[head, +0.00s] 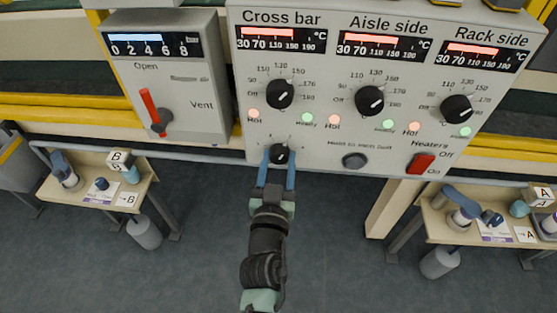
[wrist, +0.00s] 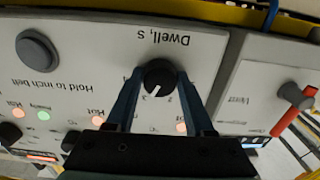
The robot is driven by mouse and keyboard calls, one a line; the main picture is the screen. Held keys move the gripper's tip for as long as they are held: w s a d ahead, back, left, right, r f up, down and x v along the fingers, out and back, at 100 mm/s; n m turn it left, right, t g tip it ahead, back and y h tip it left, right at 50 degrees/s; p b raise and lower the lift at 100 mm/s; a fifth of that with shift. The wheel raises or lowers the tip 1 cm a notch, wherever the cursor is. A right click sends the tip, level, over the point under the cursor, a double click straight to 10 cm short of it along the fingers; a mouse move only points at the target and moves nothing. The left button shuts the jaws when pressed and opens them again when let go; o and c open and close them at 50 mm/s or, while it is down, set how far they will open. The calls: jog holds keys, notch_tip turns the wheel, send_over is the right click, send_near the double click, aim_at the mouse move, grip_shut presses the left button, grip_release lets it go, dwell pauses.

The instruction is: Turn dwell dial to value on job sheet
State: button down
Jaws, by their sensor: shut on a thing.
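The dwell dial (head: 279,154) is a black knob at the lower left of the grey control panel. The same fingers (wrist: 157,88) flank the knob in the wrist view.
Above the dial are three temperature knobs, the nearest (head: 280,94) marked Cross bar. A round grey inch button (head: 354,161) and a red heaters switch (head: 421,163) are to the right. A vent box with a red lever (head: 153,110) stands at the left.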

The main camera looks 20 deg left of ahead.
jog(key=shift+n, duration=0.3)
jog(key=n, duration=0.4)
jog(key=shift+n, duration=0.3)
jog(key=shift+n+p, duration=0.35)
jog(key=shift+n, duration=1.95)
jog(key=shift+c, duration=1.4)
grip_release()
jog(key=shift+s+d, duration=0.1)
jog(key=v, duration=1.2)
jog(key=shift+s, duration=0.4)
jog(key=shift+d, duration=0.1)
